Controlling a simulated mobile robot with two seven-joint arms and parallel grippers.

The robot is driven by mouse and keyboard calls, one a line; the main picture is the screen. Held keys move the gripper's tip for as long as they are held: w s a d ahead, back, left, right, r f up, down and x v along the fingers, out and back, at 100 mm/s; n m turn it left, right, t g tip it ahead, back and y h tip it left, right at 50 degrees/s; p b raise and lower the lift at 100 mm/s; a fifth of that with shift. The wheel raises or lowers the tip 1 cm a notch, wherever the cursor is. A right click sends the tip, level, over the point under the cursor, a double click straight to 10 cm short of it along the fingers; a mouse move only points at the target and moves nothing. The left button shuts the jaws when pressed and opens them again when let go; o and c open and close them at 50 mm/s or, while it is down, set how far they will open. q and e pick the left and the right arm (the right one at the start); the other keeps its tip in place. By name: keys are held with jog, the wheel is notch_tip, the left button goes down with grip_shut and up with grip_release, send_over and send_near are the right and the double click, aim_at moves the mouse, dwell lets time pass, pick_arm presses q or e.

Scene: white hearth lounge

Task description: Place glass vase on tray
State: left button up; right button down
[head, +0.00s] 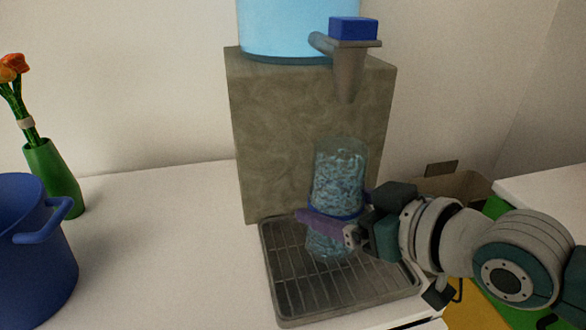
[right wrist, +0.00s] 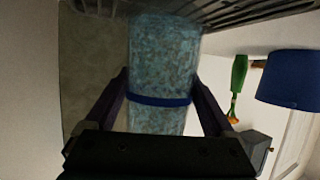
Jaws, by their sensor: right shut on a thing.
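The glass vase (head: 339,178) is a clear bluish cylinder with a speckled texture and a blue band around it. It is upright over the tray (head: 290,289), a grey metal drip tray with a slatted grid, below the dispenser's spout. My right gripper (head: 335,219) is shut on the vase near the blue band, coming from the right. In the right wrist view the vase (right wrist: 163,75) stands between the two fingers, its far end close to the tray's slats (right wrist: 230,12). I cannot tell whether its base touches the grid. My left gripper is not in view.
A stone water dispenser (head: 270,130) with a blue tank and a blue-topped spout (head: 350,65) stands behind and above the vase. A blue pot (head: 35,265) and a green vase with orange flowers (head: 52,178) stand at the left. The white counter between is clear.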

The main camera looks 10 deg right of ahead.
jog(key=shift+f, duration=0.2)
jog(key=shift+f, duration=0.2)
grip_release()
jog(key=shift+s+r, duration=0.1)
jog(key=shift+r, duration=0.1)
jog(key=s+d+r+m+g+h+p, duration=0.1)
jog(key=s+g, duration=0.3)
jog(key=s, duration=0.9)
jog(key=s+d+r+m+g+h+p, duration=0.1)
jog(key=s+d+m+g+h+p, duration=0.1)
jog(key=s, duration=1)
jog(key=d+g+h+p, duration=0.1)
jog(key=d+g+h, duration=0.1)
jog(key=shift+s+d+r+g, duration=0.15)
jog(key=shift+s+r+g, duration=0.15)
jog(key=shift+s+r, duration=0.1)
